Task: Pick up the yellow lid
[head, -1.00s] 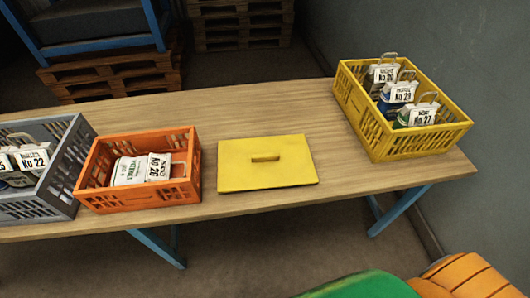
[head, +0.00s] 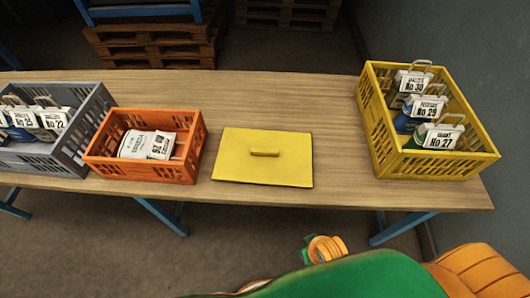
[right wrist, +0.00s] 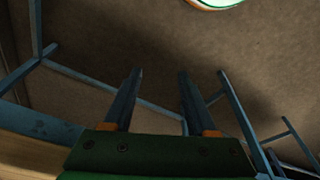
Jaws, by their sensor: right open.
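The yellow lid (head: 240,165) lies flat on the wooden table, with a small raised bar handle (head: 265,153) on its top. It sits between the orange crate and the yellow crate, touching neither. My right arm shows at the bottom right of the head view, short of the table's front edge. My right gripper (right wrist: 155,95) is open in the right wrist view, its two fingers apart with nothing between them. The lid does not show in the right wrist view. My left gripper is not in view.
An orange crate (head: 140,172) with a white sack in it stands left of the lid. A grey crate (head: 90,130) with sacks is farther left. A yellow crate (head: 440,165) with numbered sacks stands at the right. The table (head: 300,95) is bare around the lid.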

